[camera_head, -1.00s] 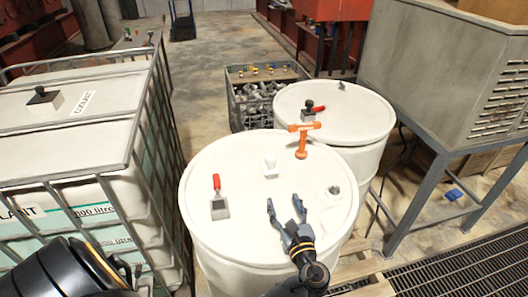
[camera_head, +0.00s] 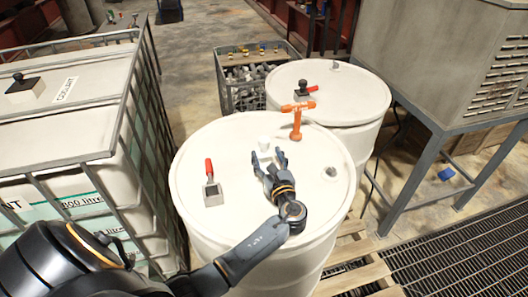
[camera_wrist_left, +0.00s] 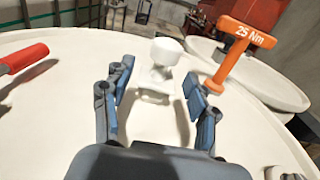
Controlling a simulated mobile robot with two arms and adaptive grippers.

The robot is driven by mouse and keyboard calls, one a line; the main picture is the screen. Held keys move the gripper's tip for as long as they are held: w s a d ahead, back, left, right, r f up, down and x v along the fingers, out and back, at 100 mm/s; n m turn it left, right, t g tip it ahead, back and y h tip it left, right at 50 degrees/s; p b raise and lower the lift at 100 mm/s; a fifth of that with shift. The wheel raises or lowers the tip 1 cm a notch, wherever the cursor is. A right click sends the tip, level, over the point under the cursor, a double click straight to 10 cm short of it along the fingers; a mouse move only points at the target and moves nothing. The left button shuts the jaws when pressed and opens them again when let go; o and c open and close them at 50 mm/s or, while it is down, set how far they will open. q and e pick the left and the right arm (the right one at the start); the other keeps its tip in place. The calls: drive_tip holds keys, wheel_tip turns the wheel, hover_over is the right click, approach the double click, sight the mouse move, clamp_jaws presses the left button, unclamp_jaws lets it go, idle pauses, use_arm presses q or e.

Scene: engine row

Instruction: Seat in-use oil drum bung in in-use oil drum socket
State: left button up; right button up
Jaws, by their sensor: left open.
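A small white knobbed piece, which looks like the bung (camera_head: 264,145), stands upright on the top of the near white drum (camera_head: 225,145). It also shows in the left wrist view (camera_wrist_left: 165,52), with a wider base below its knob. My left gripper (camera_head: 269,155) is open just in front of it. In the left wrist view its blue-padded fingers (camera_wrist_left: 158,78) stand either side of the piece's lower part, apart from it. A grey round fitting (camera_head: 331,172), possibly the socket, is at the drum top's right edge. My right gripper is out of view.
An orange T-handle marked 25 Nm (camera_head: 297,120) stands upright behind and right of the gripper. A red-handled piece on a grey block (camera_head: 211,185) is to the left. A second white drum (camera_head: 350,92) and a caged tank (camera_head: 60,130) are close by.

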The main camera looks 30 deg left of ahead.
sight(266, 150)
use_arm(q)
drive_tip(key=b+x, duration=0.1)
drive_tip(key=x, duration=0.1)
drive_tip(key=b+x, duration=0.1)
drive_tip(key=x, duration=0.1)
drive_tip(key=shift+d+f, duration=0.1)
drive_tip(key=shift+f, duration=0.1)
drive_tip(key=shift+w+a, duration=0.3)
drive_tip(key=shift+w, duration=0.05)
drive_tip(key=shift+s+d+r, duration=0.15)
drive_tip(key=c, duration=0.6)
clamp_jaws()
